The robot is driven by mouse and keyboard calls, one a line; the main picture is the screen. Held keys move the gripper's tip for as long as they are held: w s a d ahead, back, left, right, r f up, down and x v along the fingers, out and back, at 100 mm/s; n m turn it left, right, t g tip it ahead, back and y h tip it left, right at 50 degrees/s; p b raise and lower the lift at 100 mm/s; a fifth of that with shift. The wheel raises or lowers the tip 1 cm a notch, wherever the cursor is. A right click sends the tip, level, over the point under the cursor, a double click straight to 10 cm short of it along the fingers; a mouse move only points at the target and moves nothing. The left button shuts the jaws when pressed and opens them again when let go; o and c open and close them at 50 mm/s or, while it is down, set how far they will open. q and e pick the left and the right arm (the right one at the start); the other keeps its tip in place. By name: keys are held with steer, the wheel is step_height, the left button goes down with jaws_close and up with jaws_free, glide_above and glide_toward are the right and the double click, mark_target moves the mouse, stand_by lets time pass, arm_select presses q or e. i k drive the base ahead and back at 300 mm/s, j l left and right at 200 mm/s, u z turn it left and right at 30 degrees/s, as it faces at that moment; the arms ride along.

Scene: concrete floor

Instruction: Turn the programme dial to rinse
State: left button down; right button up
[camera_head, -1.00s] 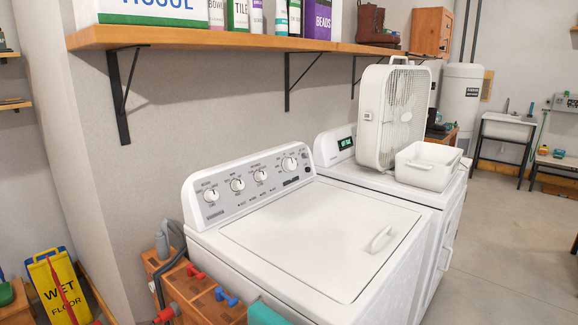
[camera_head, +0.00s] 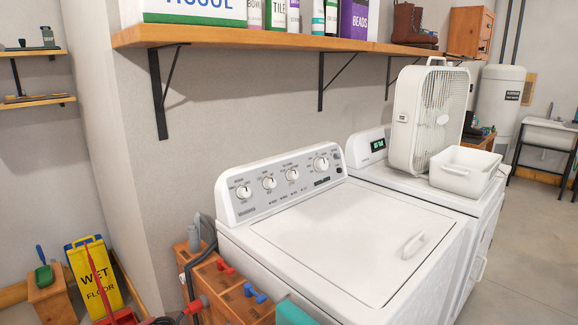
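A white top-loading washer (camera_head: 330,232) stands in the middle with its lid shut. Its grey control panel (camera_head: 280,184) at the back carries several round white knobs. The largest knob (camera_head: 321,163) is at the panel's right end, beside a small dark display. Three smaller knobs sit to its left, the leftmost one (camera_head: 243,192) near the panel's left end. The labels around the knobs are too small to read, so I cannot tell which setting any knob points to. Neither of my grippers shows in this view.
A second white machine (camera_head: 405,188) with a box fan (camera_head: 428,118) and white tub (camera_head: 464,171) on it stands to the right. A wooden shelf (camera_head: 290,43) overhangs the washer. Wooden boxes (camera_head: 222,290) stand left of it, near a wet-floor sign (camera_head: 93,272). The floor at right is clear.

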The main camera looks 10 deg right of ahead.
mark_target(320, 164)
steer(key=i+l+u, duration=0.1)
steer(key=l+u, duration=0.5)
steer(key=u, duration=0.2)
steer(key=l+u, duration=0.4)
